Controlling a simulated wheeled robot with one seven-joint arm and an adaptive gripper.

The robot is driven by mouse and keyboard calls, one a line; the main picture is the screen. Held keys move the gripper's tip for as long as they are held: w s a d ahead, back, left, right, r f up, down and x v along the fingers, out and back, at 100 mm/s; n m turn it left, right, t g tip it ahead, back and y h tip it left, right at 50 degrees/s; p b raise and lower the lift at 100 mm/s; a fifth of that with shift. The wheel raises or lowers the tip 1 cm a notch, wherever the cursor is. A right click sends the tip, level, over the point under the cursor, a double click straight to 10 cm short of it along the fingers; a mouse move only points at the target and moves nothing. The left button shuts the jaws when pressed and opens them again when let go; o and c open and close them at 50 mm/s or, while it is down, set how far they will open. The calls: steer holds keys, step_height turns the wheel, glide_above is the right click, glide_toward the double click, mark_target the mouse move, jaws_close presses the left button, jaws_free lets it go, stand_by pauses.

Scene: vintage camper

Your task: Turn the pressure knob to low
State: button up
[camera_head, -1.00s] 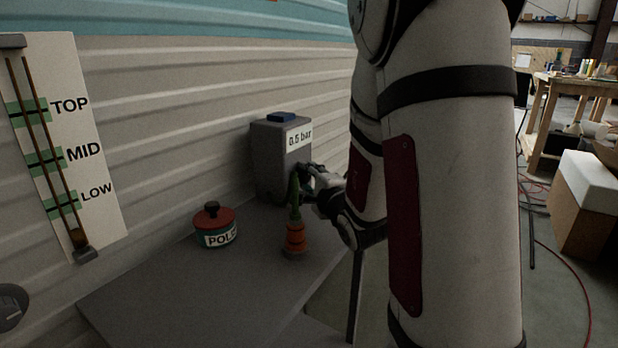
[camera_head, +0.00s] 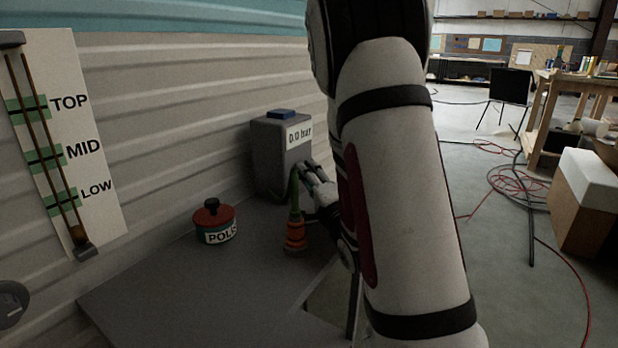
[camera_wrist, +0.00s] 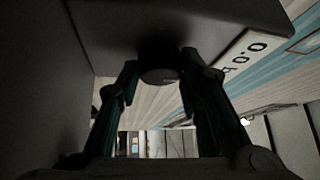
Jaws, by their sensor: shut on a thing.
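The grey pressure box (camera_head: 280,160) stands on the table against the ribbed camper wall. Its white display (camera_head: 299,135) reads 0.0 bar. The dark knob is mostly hidden by my gripper and arm in the head view. In the wrist view the round dark knob (camera_wrist: 159,75) sits on the box's underlit face between my fingers. My gripper (camera_wrist: 160,82) is shut on the knob, one finger on each side; it also shows at the box's right face in the head view (camera_head: 307,172).
An orange and green bottle-like item (camera_head: 295,232) stands close beside my gripper. A red-lidded pot (camera_head: 214,222) stands left on the grey table (camera_head: 170,285). A gauge board (camera_head: 80,140) marked TOP, MID and LOW is on the wall.

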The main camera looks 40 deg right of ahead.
steer(key=shift+w+a, duration=0.1)
steer(key=shift+a, duration=0.1)
steer(key=o, duration=1.2)
steer(key=shift+c, duration=0.2)
steer(key=shift+d, duration=0.1)
